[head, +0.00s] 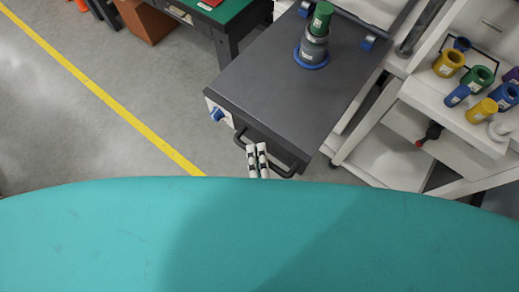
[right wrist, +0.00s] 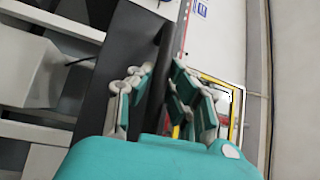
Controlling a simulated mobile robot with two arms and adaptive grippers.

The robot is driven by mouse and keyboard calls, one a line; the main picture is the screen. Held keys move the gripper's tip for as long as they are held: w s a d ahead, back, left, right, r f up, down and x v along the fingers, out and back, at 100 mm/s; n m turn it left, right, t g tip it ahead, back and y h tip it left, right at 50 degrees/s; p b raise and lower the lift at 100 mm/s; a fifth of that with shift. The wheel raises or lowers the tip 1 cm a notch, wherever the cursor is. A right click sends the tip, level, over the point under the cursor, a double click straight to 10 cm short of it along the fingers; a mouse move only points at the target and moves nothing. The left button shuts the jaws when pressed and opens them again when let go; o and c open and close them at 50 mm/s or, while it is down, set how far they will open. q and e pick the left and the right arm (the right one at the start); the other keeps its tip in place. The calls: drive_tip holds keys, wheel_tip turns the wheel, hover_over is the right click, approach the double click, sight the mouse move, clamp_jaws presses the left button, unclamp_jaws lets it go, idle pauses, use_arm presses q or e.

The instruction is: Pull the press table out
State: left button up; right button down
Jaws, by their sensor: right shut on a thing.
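The press table (head: 275,90) is a dark grey slab that juts out from the white press frame in the head view. A black bar handle (head: 287,172) runs along its front edge. My right gripper (head: 257,149) is at this handle, left of its middle. In the right wrist view its fingers (right wrist: 152,78) lie on both sides of the black bar (right wrist: 158,75), and the gripper is shut on it. A green and grey cylinder stack (head: 314,42) stands on a blue ring at the table's far part. My left gripper is not in view.
A white shelf (head: 480,125) with several coloured seals is on the right. A blue knob (head: 217,114) sits at the table's left front corner. A green-topped bench (head: 225,12) stands at upper left. Grey floor with a yellow line (head: 95,85) is free on the left.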

drive_tip(key=shift+s+a+f, duration=0.15)
drive_tip(key=shift+s+f, duration=0.15)
drive_tip(key=shift+f, duration=0.1)
drive_tip(key=c, duration=1.5)
unclamp_jaws()
drive_tip(key=shift+o, duration=1.1)
drive_tip(key=shift+r, duration=0.25)
drive_tip(key=v, duration=0.7)
drive_tip(key=shift+s, duration=0.3)
